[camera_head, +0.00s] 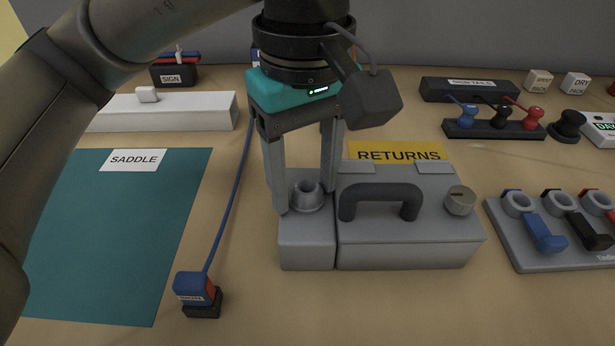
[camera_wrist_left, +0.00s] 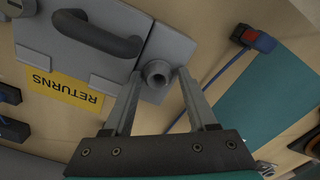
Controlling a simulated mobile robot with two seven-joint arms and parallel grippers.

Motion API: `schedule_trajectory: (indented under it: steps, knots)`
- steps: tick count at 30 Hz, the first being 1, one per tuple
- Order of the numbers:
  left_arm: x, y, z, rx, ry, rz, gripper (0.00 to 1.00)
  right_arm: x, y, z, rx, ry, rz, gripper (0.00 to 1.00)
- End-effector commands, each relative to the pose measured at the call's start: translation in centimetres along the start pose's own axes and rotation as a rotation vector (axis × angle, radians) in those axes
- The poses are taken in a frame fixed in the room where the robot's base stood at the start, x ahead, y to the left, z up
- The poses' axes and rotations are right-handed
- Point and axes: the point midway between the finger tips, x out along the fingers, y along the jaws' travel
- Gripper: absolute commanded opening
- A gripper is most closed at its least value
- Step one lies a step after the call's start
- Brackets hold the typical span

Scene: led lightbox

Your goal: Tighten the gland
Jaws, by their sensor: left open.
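The gland (camera_head: 307,194) is a grey ring-shaped fitting standing on the small grey block (camera_head: 307,250) at the left of the grey box (camera_head: 410,245). It also shows in the left wrist view (camera_wrist_left: 158,74), with a dark hole in its middle. My left gripper (camera_head: 308,200) points down at the gland, its two fingers apart. In the left wrist view the fingertips (camera_wrist_left: 157,75) lie on either side of the gland, with no clear contact visible. My right gripper is not in view.
The box has a dark handle (camera_head: 380,190) and a round knob (camera_head: 460,200) to the right. A blue cable (camera_head: 232,200) runs to a blue and red plug (camera_head: 196,290) at left. A teal SADDLE mat (camera_head: 120,235) lies further left. Lever clamps (camera_head: 560,230) stand at right.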

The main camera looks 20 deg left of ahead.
Motion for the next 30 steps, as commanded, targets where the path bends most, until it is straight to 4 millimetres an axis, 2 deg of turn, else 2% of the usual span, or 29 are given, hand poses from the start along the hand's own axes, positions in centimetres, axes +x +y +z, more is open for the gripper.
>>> schedule_trajectory:
  steps: [5,21,30]
  knots:
    - [-0.6,0.3,0.0,-0.006,-0.001,0.012,0.72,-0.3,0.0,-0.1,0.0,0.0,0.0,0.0]
    - [-5.9,0.1,0.0,-0.003,-0.001,0.007,0.72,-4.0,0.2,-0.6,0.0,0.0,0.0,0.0]
    - [-6.0,0.1,0.0,-0.002,-0.001,0.004,0.72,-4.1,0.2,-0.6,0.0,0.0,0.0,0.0]
